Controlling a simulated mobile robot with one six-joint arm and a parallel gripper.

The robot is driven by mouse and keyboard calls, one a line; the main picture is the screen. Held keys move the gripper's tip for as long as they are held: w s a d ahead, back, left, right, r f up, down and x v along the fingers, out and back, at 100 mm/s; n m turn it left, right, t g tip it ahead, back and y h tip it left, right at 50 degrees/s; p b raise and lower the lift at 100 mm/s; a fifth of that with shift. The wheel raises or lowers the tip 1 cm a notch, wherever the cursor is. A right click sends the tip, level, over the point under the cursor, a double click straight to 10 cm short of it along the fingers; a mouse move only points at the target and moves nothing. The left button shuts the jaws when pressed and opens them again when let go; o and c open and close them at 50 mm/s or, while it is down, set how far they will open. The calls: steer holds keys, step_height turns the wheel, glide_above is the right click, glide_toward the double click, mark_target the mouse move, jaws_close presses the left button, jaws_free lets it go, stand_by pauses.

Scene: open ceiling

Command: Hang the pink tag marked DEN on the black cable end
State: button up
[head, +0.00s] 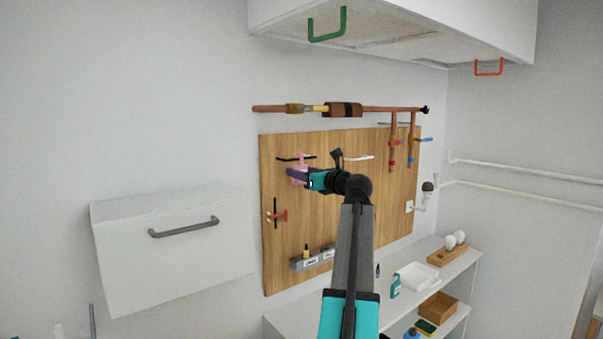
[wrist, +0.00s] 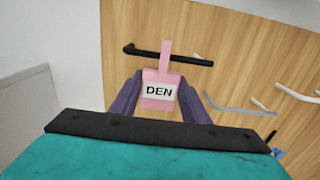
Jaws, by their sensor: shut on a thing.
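The pink tag (wrist: 158,104) carries a white label that reads DEN and has a narrow pink strip at its top. My gripper (wrist: 155,88) is shut on the tag, with a purple finger on each side. In the wrist view the strip overlaps a black cable end (wrist: 180,57) that sticks out from the wooden board; I cannot tell whether they touch. In the head view my gripper (head: 297,174) is in front of the board's upper left, with part of the pink tag (head: 302,160) showing beside the black cable end (head: 286,159).
The wooden board (head: 335,215) also bears a white cable end (head: 358,158) to the right and a red piece (head: 278,215) lower left. A copper pipe (head: 380,109) runs above. A white wall cabinet (head: 170,255) stands out at left. A counter (head: 345,296) is below.

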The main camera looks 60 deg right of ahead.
steer(key=shift+f, duration=0.4)
stand_by(0.3)
steer(key=o, duration=1.1)
steer(key=shift+s, duration=0.1)
steer(key=b+v, duration=0.4)
steer(key=v, duration=0.9)
steer(key=shift+s, duration=0.35)
